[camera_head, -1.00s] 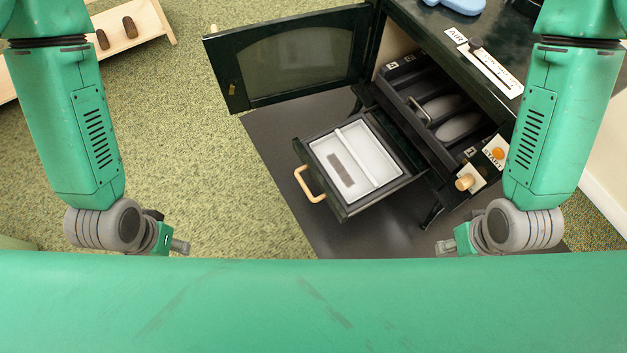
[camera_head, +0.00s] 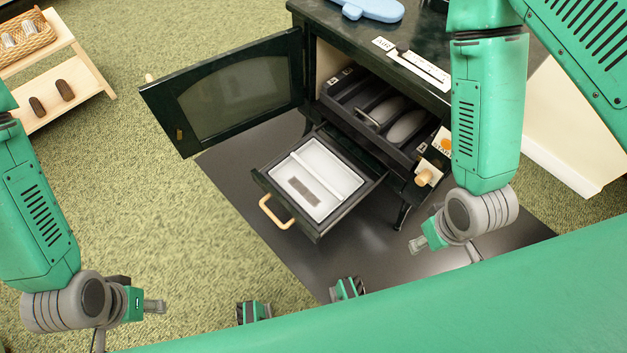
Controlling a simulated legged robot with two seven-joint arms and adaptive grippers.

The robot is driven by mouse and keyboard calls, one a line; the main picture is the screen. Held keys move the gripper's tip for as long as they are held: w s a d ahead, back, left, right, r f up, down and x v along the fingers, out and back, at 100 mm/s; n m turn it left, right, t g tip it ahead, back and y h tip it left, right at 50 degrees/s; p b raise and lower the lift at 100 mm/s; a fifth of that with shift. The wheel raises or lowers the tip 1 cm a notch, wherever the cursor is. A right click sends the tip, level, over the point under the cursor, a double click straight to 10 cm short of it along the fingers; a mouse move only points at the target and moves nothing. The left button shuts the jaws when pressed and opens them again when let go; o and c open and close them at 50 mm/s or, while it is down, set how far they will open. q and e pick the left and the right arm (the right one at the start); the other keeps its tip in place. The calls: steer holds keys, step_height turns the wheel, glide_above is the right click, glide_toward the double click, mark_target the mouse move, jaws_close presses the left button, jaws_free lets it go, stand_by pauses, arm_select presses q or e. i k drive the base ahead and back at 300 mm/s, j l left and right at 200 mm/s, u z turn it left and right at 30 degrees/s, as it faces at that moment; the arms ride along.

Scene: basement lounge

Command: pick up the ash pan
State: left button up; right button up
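The ash pan looks to be the pale tray (camera_head: 338,167) with a divider and a dark strip on its floor. It sits in the dark pulled-out drawer (camera_head: 303,234) under the stove, which has a light wooden handle (camera_head: 268,208). My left gripper (camera_head: 152,306) is at lower left, apart from the drawer and to the left of its handle. My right gripper (camera_head: 417,243) is to the right of the drawer, apart from it. Nothing shows in either gripper. Their fingers are small and partly hidden, so their opening cannot be told.
The stove door (camera_head: 230,95) stands open at the left, above the drawer. A wooden knob (camera_head: 425,177) sticks out of the stove front. The stove (camera_head: 345,35) carries a blue object (camera_head: 368,9) on top. A dark mat (camera_head: 300,264) lies below. Green carpet is free at left.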

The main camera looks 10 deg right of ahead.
mark_target(316, 178)
steer(key=i+l+z, duration=0.2)
steer(key=z, duration=0.15)
steer(key=i+l+z, duration=0.15)
steer(key=i+z, duration=0.25)
steer(key=k, duration=0.15)
